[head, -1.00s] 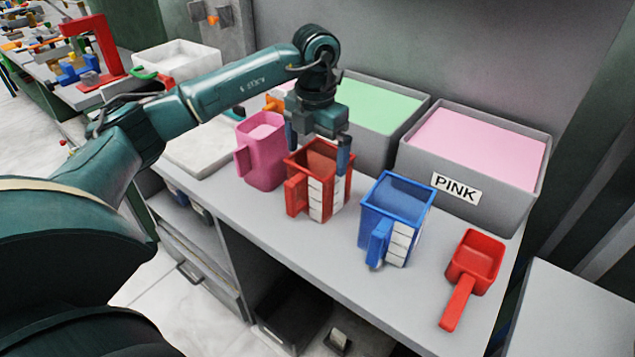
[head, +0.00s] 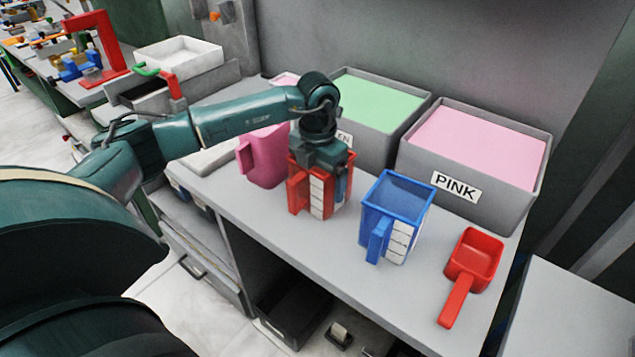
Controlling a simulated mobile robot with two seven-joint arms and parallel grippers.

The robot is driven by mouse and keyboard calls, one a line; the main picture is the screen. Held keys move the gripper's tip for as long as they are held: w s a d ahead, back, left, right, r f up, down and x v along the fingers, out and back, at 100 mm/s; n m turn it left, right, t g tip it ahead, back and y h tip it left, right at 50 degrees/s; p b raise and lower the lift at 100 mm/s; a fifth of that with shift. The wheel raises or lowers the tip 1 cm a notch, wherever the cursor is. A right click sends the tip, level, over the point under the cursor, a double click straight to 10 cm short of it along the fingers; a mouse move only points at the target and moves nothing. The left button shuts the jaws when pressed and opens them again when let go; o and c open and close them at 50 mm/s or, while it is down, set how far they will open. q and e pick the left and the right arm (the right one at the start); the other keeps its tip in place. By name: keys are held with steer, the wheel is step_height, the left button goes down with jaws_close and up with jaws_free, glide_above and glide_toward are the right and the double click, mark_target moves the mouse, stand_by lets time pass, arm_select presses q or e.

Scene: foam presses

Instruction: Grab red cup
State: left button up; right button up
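The red cup (head: 298,196) is an upright, square measuring cup with a white scale strip and a front handle, standing on the grey counter. My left gripper (head: 322,172) is lowered over it from above, and the hand covers most of its opening. One finger shows low against the cup's right side; the other is mostly hidden by the hand and cup. The fingers look spread, with no clear sign of a grip. My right gripper is not in view.
A pink cup (head: 262,160) stands close to the left of the red cup. A blue cup (head: 397,215) stands to the right, then a red scoop (head: 474,262). Behind are a bin of green foam (head: 375,105) and a bin labelled PINK (head: 500,192).

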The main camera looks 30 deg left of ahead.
arm_select(q)
steer(key=c, duration=0.5)
steer(key=shift+c, duration=0.2)
